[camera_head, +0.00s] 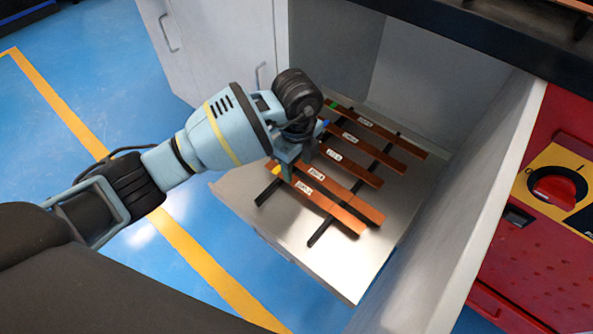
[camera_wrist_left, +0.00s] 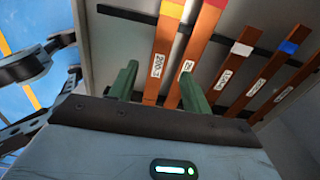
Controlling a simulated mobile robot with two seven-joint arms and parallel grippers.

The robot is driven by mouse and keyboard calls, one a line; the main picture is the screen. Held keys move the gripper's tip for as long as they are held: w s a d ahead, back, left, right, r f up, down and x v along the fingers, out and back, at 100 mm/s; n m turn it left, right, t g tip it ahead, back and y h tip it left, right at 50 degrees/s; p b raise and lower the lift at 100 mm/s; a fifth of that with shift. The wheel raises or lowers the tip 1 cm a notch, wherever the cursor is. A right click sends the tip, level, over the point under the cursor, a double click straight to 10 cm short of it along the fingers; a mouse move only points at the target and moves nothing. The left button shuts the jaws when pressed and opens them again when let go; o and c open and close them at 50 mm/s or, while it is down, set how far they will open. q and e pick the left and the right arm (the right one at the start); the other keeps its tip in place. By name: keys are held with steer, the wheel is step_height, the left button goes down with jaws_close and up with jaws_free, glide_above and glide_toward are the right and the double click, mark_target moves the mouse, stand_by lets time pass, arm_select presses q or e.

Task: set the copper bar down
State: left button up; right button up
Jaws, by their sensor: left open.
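Several flat copper bars lie side by side in a shallow grey tray (camera_head: 283,232), across two black strips. The nearest, a yellow-ended copper bar (camera_head: 347,219), lies flat on the strips; it also shows in the left wrist view (camera_wrist_left: 163,48). A red-ended copper bar (camera_wrist_left: 203,42) lies close beside it. My left gripper (camera_head: 284,168) is over the coloured ends of the nearest bars. In the left wrist view its green fingers stand apart, with the yellow-ended bar showing between them. The gripper partly hides the bar ends. My right gripper is not in view.
More labelled bars (camera_head: 375,126) lie deeper in the tray. A tall grey panel (camera_head: 478,225) stands along the right, beside a red machine (camera_head: 553,207) with a rotary switch. A white cabinet (camera_head: 215,45) is behind. Blue floor is open at left.

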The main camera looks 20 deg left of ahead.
arm_select(q)
step_height(320, 180, up, 7)
steer(key=p, duration=0.1)
stand_by(0.5)
